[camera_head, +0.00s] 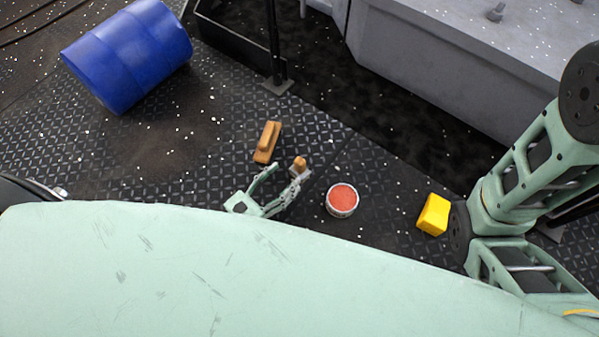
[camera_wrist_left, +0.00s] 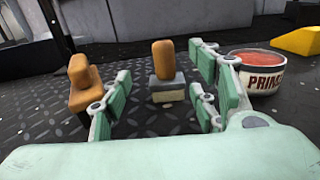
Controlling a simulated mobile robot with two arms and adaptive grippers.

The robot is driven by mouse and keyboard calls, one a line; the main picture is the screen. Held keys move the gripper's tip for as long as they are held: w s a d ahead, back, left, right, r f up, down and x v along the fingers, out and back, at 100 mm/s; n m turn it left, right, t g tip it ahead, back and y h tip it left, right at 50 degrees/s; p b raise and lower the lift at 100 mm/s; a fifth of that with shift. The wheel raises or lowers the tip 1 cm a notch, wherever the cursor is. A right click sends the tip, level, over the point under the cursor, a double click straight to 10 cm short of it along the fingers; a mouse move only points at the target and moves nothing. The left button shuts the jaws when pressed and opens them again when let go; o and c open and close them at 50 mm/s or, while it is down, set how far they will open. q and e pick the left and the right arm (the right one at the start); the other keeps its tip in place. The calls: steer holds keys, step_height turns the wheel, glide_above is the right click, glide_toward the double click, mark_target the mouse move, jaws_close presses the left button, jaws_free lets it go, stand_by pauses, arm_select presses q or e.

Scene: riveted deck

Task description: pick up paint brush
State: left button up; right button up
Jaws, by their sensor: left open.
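The paint brush (camera_head: 300,163) stands upright on the dark deck, with a rounded orange-brown wooden handle on top. In the left wrist view the paint brush (camera_wrist_left: 164,62) shows a grey band and pale bristles below the handle. My left gripper (camera_head: 284,178) is open at deck level, just short of the brush. In the left wrist view my left gripper (camera_wrist_left: 162,92) has its fingers on either side of the line to the brush, with nothing held. My right gripper is out of sight.
A wooden float (camera_head: 267,142) lies left of the brush. A tin of red primer (camera_head: 342,200) stands to the right, with a yellow block (camera_head: 434,214) beyond. A blue drum (camera_head: 126,55) lies at upper left. A grey machine housing (camera_head: 450,70) fills the upper right.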

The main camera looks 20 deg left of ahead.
mark_target(295, 167)
arm_select(q)
steer(key=shift+x, duration=0.85)
steer(key=b+x, duration=0.2)
steer(key=x, duration=0.2)
steer(key=shift+w+d, duration=0.15)
steer(key=shift+d, duration=0.05)
steer(key=shift+w+d+r, duration=0.1)
steer(key=shift+w, duration=0.15)
steer(key=shift+c, duration=0.2)
steer(key=c, duration=1.2)
steer(key=shift+c, duration=0.2)
